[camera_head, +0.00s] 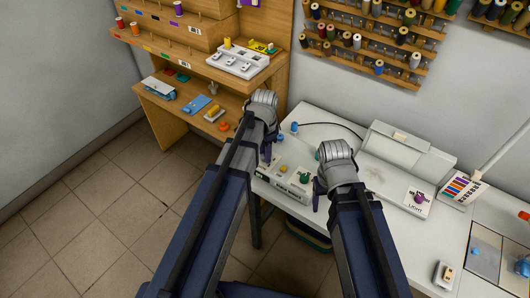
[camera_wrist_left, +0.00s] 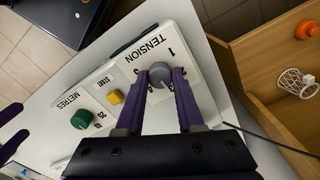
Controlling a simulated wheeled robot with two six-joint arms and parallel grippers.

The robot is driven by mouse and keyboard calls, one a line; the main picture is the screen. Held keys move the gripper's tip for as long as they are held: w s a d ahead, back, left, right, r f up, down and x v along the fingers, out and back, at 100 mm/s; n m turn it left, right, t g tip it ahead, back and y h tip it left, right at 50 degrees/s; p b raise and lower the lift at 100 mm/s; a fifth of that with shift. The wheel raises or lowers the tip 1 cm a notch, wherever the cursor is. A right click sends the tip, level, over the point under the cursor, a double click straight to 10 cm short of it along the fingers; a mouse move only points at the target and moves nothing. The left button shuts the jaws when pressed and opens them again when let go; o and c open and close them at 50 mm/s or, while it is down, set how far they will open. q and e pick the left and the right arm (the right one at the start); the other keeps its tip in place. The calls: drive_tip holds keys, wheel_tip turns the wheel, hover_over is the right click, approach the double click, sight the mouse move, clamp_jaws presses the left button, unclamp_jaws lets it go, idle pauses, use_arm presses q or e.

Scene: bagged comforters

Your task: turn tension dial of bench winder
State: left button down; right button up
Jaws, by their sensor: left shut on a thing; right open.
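The bench winder (camera_head: 291,182) is a pale box on the white table. In the left wrist view its top panel (camera_wrist_left: 128,84) carries the words TENSION, START and METRES. The grey tension dial (camera_wrist_left: 160,72) sits on the plate with printed numbers. My left gripper (camera_wrist_left: 161,76) is shut on this dial, one purple finger on each side. In the head view the left gripper (camera_head: 266,155) is over the winder's left end, and the dial is hard to make out. My right gripper (camera_head: 320,196) is open at the winder's right end; its fingers are partly hidden by the arm.
The winder also has a yellow start button (camera_wrist_left: 115,97) and a green metres knob (camera_wrist_left: 85,119). A wooden shelf unit (camera_head: 158,104) stands to the left. A white machine (camera_head: 408,150) and a small box with a purple knob (camera_head: 419,197) are to the right.

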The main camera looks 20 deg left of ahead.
use_arm(q)
drive_tip(key=shift+m, duration=0.4)
drive_tip(key=c, duration=0.5)
unclamp_jaws()
drive_tip(key=shift+c, duration=0.2)
drive_tip(key=shift+r, duration=0.2)
use_arm(e)
drive_tip(key=shift+r, duration=0.15)
use_arm(q)
wheel_tip(320, 180, up, 8)
drive_tip(key=p, duration=0.8)
drive_tip(key=shift+f, duration=0.25)
use_arm(e)
wheel_tip(320, 180, up, 8)
drive_tip(key=shift+f, duration=0.25)
